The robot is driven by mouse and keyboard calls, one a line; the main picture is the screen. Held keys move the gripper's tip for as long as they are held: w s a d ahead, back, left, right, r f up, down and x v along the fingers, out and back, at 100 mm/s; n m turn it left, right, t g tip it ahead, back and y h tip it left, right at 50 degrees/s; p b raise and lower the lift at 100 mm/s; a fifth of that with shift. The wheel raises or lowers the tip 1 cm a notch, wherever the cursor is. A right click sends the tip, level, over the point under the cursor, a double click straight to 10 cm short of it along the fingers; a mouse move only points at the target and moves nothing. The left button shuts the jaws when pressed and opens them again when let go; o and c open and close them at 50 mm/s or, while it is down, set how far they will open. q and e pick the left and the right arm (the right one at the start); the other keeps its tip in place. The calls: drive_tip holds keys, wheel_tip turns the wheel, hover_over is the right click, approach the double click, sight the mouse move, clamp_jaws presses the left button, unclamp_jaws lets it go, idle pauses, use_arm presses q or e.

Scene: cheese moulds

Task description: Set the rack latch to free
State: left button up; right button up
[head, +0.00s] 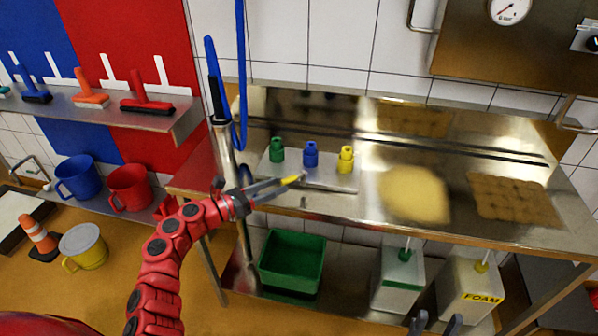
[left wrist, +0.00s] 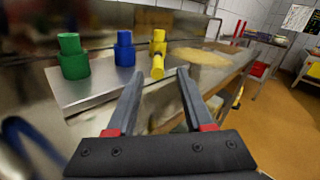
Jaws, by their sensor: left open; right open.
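A metal rack plate (head: 335,180) on the steel bench carries green (head: 277,150), blue (head: 310,154) and yellow (head: 346,159) upright pieces. It also shows in the left wrist view (left wrist: 95,93). A small yellow tip (head: 293,179) shows at the plate's front edge, by my left gripper (head: 288,184). In the left wrist view a yellow stub (left wrist: 157,69) appears between the open fingers of that gripper (left wrist: 160,76). I cannot tell whether it is the latch, its setting, or whether the fingers touch it. My right gripper (head: 435,323) is low at the bottom edge, open and empty.
A blue hose (head: 240,80) and dark-handled wand stand left of the plate. Under the bench are a green crate (head: 293,262) and white containers (head: 397,280), (head: 470,290). Moulded slabs (head: 515,200) lie at the bench's right. Brushes and jugs fill the left shelves.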

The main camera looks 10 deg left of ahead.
use_arm(q)
drive_tip(key=p+x, duration=0.1)
drive_tip(key=x, duration=0.7)
drive_tip(key=shift+r+p, duration=0.1)
drive_tip(key=shift+p, duration=0.2)
drive_tip(key=shift+w+d, duration=0.3)
drive_tip(key=shift+d, duration=0.05)
drive_tip(key=shift+c, duration=0.2)
drive_tip(key=c, duration=0.5)
clamp_jaws()
